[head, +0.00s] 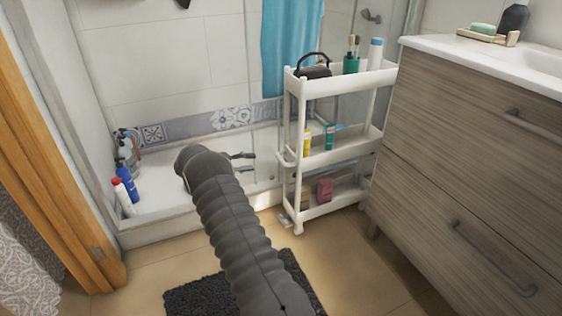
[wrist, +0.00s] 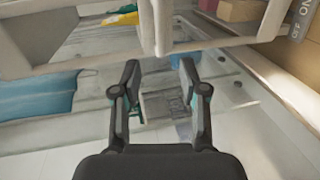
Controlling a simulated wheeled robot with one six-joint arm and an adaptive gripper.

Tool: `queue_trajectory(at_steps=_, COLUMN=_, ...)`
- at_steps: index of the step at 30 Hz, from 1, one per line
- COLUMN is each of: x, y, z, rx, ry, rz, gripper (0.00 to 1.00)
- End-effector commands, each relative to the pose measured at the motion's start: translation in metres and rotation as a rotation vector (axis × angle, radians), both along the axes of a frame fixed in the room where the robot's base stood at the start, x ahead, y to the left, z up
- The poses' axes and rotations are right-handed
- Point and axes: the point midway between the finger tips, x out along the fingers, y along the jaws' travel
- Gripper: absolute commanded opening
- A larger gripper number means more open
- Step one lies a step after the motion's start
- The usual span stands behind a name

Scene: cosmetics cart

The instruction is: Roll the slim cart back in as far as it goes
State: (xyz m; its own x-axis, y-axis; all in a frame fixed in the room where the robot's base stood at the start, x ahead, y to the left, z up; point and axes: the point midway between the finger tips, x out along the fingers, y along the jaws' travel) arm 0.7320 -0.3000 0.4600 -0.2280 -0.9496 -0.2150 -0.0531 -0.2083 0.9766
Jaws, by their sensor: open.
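The slim white cart (head: 288,130) stands upright against the left side of the vanity, in front of the shower. It has three tiers, and a small white handle (head: 285,161) sticks out on its left end near the middle tier. My gripper (head: 243,162) is open and empty, just left of the cart in the head view, with its fingers toward it. In the wrist view the open fingers (wrist: 160,72) point at a white upright part of the cart (wrist: 156,28). No contact shows. My dark arm hides part of the floor and shower edge.
The cart carries a dark-handled basket (head: 313,70), bottles, tubes and small boxes. The wood-front vanity (head: 470,140) is close on the right. Several bottles (head: 124,185) stand at the left on the shower edge. A dark mat (head: 200,296) lies on the floor in front.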

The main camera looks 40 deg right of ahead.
Motion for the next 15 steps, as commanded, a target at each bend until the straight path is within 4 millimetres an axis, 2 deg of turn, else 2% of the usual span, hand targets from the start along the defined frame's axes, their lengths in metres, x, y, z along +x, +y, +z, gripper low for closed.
queue_trajectory(at_steps=5, x=-0.003, y=-0.013, z=-0.004, rx=-0.007, ry=0.001, rz=-0.002, gripper=0.43)
queue_trajectory(at_steps=15, x=-0.017, y=-0.069, z=-0.017, rx=-0.006, ry=0.002, rz=-0.003, gripper=0.43)
